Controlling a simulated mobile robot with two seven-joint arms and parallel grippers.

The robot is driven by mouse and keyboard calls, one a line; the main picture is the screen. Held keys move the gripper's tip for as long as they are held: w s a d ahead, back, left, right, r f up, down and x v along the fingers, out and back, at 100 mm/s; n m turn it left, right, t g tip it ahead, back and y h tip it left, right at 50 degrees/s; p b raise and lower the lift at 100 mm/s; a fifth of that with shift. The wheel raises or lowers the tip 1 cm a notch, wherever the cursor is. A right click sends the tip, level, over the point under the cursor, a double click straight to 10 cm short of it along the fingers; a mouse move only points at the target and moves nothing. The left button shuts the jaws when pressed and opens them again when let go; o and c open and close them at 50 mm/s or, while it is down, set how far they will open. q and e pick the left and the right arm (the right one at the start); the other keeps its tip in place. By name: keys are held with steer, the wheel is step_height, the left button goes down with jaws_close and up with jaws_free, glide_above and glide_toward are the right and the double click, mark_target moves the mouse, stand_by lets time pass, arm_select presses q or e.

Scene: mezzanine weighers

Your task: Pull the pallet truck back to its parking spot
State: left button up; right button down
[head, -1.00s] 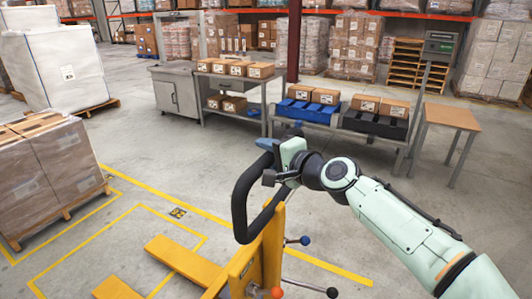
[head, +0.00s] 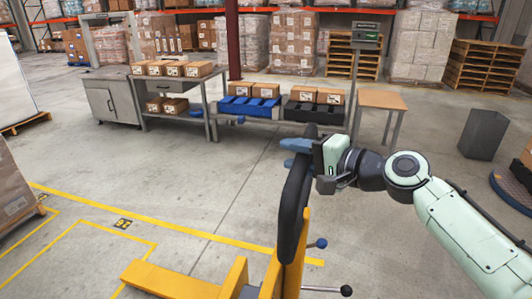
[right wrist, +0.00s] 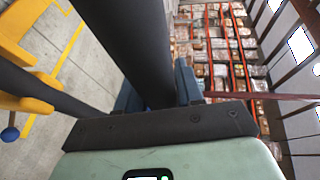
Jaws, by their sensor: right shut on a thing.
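The yellow pallet truck (head: 292,262) stands at the bottom middle of the head view, its forks (head: 165,281) pointing left. Its black loop handle (head: 292,205) rises in front of me and also shows in the right wrist view (right wrist: 125,40). My right gripper (head: 297,152) is shut on the top of the handle, its blue fingers on either side of the black bar. A yellow floor outline (head: 120,238) lies to the left of the truck; the forks reach over its near right part. My left gripper is not in view.
A wrapped pallet load (head: 18,195) stands at the left edge. Behind are a grey cabinet (head: 108,97), a bench with blue (head: 250,107) and black trays, and a wooden table (head: 382,100). A grey bin (head: 483,135) stands at right. The middle floor is clear.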

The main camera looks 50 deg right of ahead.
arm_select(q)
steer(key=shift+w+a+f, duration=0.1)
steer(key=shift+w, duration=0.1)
arm_select(e)
steer(key=shift+s+f, duration=0.15)
steer(key=shift+s, duration=0.15)
steer(key=shift+d, duration=0.1)
steer(key=c, duration=0.8)
jaws_free()
steer(key=shift+s+d, duration=0.1)
steer(key=shift+s+r, duration=0.2)
steer(key=shift+s, duration=0.3)
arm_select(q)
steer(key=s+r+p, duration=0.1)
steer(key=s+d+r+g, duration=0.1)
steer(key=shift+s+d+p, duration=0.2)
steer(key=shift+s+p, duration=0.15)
arm_select(e)
steer(key=s+r, duration=0.2)
steer(key=s, duration=1)
steer(key=shift+s, duration=0.15)
